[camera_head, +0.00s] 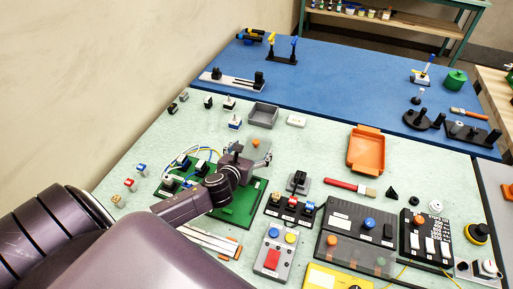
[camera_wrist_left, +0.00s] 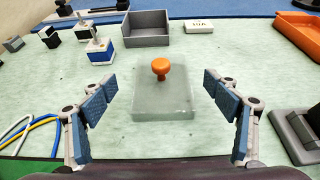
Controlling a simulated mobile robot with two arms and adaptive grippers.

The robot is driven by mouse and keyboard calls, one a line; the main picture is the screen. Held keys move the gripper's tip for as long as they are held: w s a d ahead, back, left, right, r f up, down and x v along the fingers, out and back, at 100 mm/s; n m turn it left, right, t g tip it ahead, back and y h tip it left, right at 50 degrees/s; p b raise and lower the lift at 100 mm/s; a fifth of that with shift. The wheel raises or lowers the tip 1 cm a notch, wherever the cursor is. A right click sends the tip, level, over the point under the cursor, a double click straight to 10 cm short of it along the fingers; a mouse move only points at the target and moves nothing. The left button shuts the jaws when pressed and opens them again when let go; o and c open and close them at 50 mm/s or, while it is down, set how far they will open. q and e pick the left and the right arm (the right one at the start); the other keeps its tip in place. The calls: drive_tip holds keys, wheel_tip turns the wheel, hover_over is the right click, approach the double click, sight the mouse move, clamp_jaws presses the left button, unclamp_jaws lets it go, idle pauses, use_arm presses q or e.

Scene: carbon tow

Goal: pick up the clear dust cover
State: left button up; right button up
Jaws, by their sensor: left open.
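The clear dust cover (camera_wrist_left: 160,100) is a translucent box with an orange knob (camera_wrist_left: 161,68) on top. In the left wrist view it stands on the pale green mat, between and ahead of my open left fingers. In the head view the cover (camera_head: 254,152) is partly hidden behind my left gripper (camera_head: 249,158), with its orange knob (camera_head: 256,142) showing. My left gripper also shows in the left wrist view (camera_wrist_left: 164,122); its blue-padded fingers are spread on both sides, with nothing between the pads. My right gripper is not in view.
Behind the cover are a grey open bin (camera_head: 263,115) and a small white box (camera_head: 296,121). A green board with wires (camera_head: 238,206) lies under my left arm. A black clamp-like block (camera_head: 298,182) stands to the right. An orange tray (camera_head: 366,150) is farther right.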

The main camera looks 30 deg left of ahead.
sight(255, 146)
use_arm(q)
drive_tip(key=shift+x, duration=2.8)
drive_tip(key=shift+s+d+f, duration=0.1)
drive_tip(key=shift+d+f, duration=0.05)
drive_tip(key=shift+c, duration=0.4)
drive_tip(key=c, duration=1.1)
drive_tip(key=shift+c, duration=0.2)
wheel_tip(255, 146, up, 10)
drive_tip(key=shift+p, duration=0.7)
drive_tip(key=s+d+r+n+y, duration=0.1)
drive_tip(key=s+d+r, duration=0.15)
drive_tip(key=d, duration=0.45)
drive_tip(key=s+d+r+n+y, duration=0.1)
drive_tip(key=s+d, duration=0.2)
drive_tip(key=d, duration=0.4)
drive_tip(key=s+d+r+n+g+y, duration=0.2)
drive_tip(key=s+r, duration=0.4)
drive_tip(key=s, duration=0.1)
drive_tip(key=s+d+r+n+g+y, duration=0.2)
drive_tip(key=s+d+r+n+y, duration=0.1)
drive_tip(key=s+r, duration=0.3)
drive_tip(key=shift+s+n+g, duration=0.3)
drive_tip(key=shift+s+g, duration=0.1)
drive_tip(key=shift+s, duration=0.7)
